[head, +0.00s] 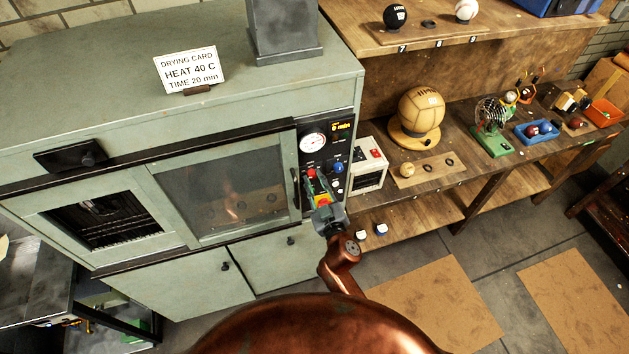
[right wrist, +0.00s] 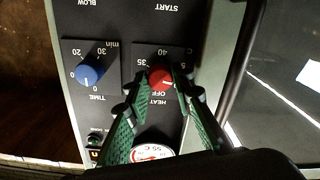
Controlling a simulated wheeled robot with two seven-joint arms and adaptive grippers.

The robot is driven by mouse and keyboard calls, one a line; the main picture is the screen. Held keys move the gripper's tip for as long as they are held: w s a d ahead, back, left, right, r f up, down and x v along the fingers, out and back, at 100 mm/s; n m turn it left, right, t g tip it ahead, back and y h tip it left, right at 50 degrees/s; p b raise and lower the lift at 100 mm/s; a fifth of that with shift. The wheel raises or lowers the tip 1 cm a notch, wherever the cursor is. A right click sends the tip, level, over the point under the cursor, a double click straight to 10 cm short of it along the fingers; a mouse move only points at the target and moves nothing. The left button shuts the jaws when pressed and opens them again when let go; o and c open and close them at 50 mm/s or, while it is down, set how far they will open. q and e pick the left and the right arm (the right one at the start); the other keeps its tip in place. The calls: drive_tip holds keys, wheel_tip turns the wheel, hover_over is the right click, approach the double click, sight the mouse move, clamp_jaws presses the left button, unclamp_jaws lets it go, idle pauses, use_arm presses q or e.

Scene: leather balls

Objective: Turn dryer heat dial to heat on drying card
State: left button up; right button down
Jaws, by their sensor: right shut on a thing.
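The drying card (head: 190,70) stands on top of the grey-green dryer (head: 240,90) and reads HEAT 40 C, TIME 20 min. The red heat dial (right wrist: 160,77) sits on the black control panel, with OFF, 35 and 40 marked around it. A small pale mark shows on its lower right side; its exact setting is hard to read. My right gripper (right wrist: 158,88) has its green fingers shut on the heat dial, one on each side. In the head view, my right gripper (head: 319,186) is at the panel. My left gripper is out of view.
The blue time dial (right wrist: 89,75) sits beside the heat dial. A round gauge (head: 313,143) is above, and also shows in the right wrist view (right wrist: 152,153). A white box (head: 369,170) stands close right of the panel. The dryer's door handle (head: 295,188) is close left.

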drive_tip(key=n, duration=0.5)
drive_tip(key=shift+n, duration=0.3)
drive_tip(key=n+p, duration=0.1)
drive_tip(key=n, duration=0.3)
drive_tip(key=shift+r+n, duration=0.1)
drive_tip(key=shift+n, duration=0.2)
drive_tip(key=n+p, duration=0.1)
drive_tip(key=n, duration=0.4)
drive_tip(key=n+p, duration=0.1)
drive_tip(key=n, duration=0.3)
drive_tip(key=shift+n, duration=0.4)
drive_tip(key=c, duration=2)
unclamp_jaws()
drive_tip(key=shift+o, duration=0.2)
